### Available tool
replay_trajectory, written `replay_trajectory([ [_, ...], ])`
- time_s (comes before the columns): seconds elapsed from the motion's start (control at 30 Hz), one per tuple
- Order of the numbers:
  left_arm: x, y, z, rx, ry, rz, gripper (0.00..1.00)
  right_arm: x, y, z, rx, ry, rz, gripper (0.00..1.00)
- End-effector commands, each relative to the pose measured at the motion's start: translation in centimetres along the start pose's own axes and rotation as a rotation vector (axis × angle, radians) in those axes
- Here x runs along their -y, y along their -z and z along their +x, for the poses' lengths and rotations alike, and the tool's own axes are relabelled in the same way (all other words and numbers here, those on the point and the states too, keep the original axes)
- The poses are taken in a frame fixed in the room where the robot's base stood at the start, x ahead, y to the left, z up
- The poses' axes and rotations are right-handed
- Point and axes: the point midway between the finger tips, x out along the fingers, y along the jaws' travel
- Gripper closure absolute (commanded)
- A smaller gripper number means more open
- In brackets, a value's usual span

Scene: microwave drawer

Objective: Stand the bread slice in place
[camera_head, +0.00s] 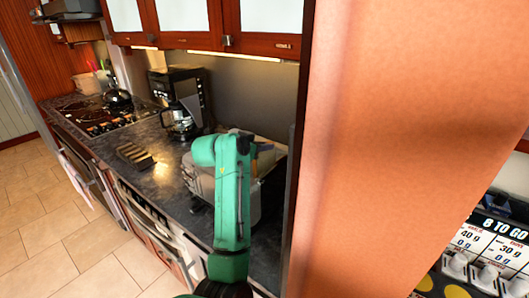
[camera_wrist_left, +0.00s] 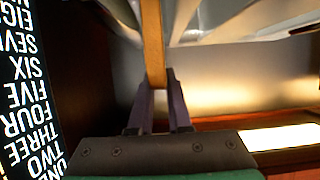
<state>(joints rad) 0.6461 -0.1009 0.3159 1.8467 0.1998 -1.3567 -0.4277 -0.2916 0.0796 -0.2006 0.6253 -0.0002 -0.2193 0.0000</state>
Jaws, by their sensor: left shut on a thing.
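My left gripper (camera_wrist_left: 160,90) is shut on a thin brown slab, the bread slice (camera_wrist_left: 153,40), which shows edge-on between the two dark fingers in the left wrist view. In the head view my green left arm reaches over the counter, and the left gripper (camera_head: 264,150) is small and partly hidden at its far end. I cannot make out the slice there. A pale grey box-like thing (camera_head: 206,186) stands on the counter behind and beside the arm. Pale curved surfaces (camera_wrist_left: 215,20) show close beside the slice in the wrist view. My right gripper is not in view.
A small dark slotted rack (camera_head: 135,156) sits on the counter left of the arm. An orange wall (camera_head: 400,150) closes off the right. Dark counter between rack and arm is clear.

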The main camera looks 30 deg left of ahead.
Motion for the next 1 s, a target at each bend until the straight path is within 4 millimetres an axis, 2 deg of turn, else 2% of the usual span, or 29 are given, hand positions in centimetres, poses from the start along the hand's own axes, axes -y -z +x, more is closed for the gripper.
replay_trajectory([
  [0.13,-0.1,-2.5,1.0,0.005,-0.003,-0.003,1.0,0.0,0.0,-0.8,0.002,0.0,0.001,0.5],
  [0.33,-0.1,-2.8,1.2,0.001,-0.001,-0.001,1.0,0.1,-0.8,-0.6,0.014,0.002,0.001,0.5],
  [0.37,-0.1,-2.8,1.2,0.001,-0.002,-0.001,0.8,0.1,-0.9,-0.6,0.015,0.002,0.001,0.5],
  [0.4,-0.1,-2.8,1.2,0.001,-0.002,-0.001,0.64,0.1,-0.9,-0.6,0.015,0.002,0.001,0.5],
  [0.43,-0.1,-2.8,1.2,0.001,-0.002,-0.001,0.53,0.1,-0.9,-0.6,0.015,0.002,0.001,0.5],
  [0.8,0.0,-2.8,0.9,0.001,-0.001,0.0,0.53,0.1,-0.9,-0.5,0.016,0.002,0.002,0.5],
  [0.87,0.0,-2.8,0.4,0.0,0.0,0.0,0.53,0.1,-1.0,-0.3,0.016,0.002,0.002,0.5],
  [1.0,0.0,-3.0,-2.0,-0.001,0.002,0.002,0.53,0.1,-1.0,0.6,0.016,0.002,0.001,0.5],
])
